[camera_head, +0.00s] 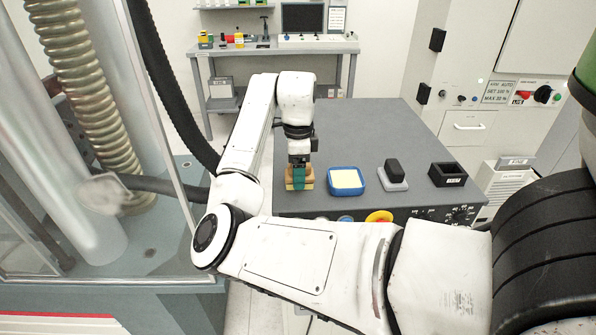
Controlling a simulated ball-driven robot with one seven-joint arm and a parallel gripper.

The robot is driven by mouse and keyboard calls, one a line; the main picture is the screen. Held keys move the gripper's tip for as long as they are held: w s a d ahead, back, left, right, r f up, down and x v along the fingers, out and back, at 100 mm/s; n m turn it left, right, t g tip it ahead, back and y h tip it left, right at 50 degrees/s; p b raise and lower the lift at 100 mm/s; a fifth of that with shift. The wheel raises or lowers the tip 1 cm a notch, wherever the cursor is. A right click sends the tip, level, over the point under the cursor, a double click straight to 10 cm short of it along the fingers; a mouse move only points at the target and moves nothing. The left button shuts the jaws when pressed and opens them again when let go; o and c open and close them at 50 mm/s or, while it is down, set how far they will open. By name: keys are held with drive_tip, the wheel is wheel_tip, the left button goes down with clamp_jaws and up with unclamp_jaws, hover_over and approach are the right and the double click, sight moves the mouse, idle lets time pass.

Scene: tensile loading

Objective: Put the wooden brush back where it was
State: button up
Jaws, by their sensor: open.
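A tan block-like thing, which looks like the wooden brush (290,184), is at the left front part of the grey bench top (375,125). A teal-green part shows at its middle. My gripper (299,165) points down directly over it, with the jaws open at its top. The fingertips are small and partly hidden, so I cannot tell whether they touch it. The brush's underside is hidden.
A control panel (461,214) is on the bench front.

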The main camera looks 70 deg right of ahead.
wheel_tip(320, 180, up, 12)
drive_tip(key=shift+f, duration=0.25)
drive_tip(key=shift+c, duration=0.3)
idle(1.3)
